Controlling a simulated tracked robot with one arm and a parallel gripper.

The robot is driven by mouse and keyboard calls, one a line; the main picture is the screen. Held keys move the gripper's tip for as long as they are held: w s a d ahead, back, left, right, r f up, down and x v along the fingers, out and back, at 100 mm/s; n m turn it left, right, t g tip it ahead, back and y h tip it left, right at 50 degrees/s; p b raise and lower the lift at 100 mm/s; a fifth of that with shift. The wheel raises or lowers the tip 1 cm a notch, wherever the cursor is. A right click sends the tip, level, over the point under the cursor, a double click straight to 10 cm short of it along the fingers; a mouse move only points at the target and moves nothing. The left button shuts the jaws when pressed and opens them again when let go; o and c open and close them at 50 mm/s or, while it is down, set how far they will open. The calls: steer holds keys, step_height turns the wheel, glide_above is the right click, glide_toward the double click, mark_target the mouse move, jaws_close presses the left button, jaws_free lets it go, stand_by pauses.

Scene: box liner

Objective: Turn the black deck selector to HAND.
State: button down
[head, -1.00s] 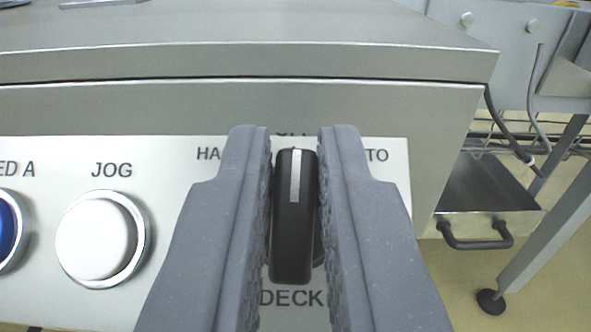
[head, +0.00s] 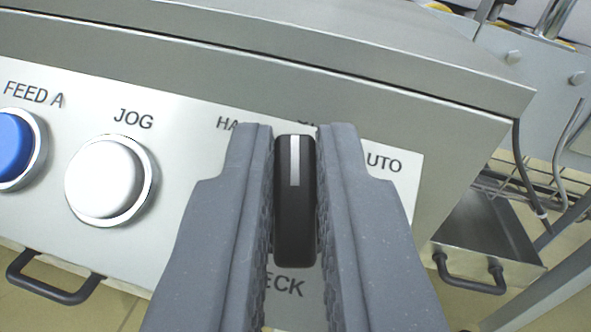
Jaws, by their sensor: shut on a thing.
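The black deck selector (head: 295,225) is a black bar knob with a pale pointer line, on the light label plate in the head view. My gripper (head: 296,135) is shut on it, one grey finger on each side. The pointer stands upright in the picture while the panel is tilted clockwise, so it is turned left of the panel's upright. It points between the partly hidden HAND label (head: 228,123) and the mostly hidden middle label. The AUTO label (head: 384,163) shows at right. The DECK label (head: 284,285) below is partly covered.
The white JOG button (head: 104,180) and blue FEED A button (head: 14,147) are left of my gripper. A dark handle (head: 55,280) sits low left. A metal drawer (head: 485,235) with a handle and a frame leg stand at right.

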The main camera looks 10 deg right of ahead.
steer(key=shift+s+d+f+n+y, duration=0.15)
steer(key=shift+s+f+n+y, duration=0.1)
steer(key=shift+f+n+y, duration=0.65)
steer(key=shift+w+r+n+g+y+b, duration=0.15)
steer(key=shift+n+g+y+b, duration=0.35)
steer(key=shift+n+y, duration=0.7)
steer(key=shift+s+r+n+g+y+b, duration=0.1)
steer(key=shift+n+g+y+b, duration=0.15)
steer(key=shift+n+g+y, duration=0.9)
steer(key=shift+r+n+t, duration=0.1)
steer(key=shift+n+t, duration=0.35)
steer(key=shift+n, duration=0.3)
steer(key=shift+w, duration=0.1)
steer(key=c, duration=1.5)
jaws_free()
steer(key=p+v, duration=0.1)
steer(key=v, duration=0.8)
steer(key=r+p+v, duration=0.1)
steer(key=v, duration=0.4)
steer(key=shift+w+p, duration=0.1)
steer(key=shift+p, duration=0.25)
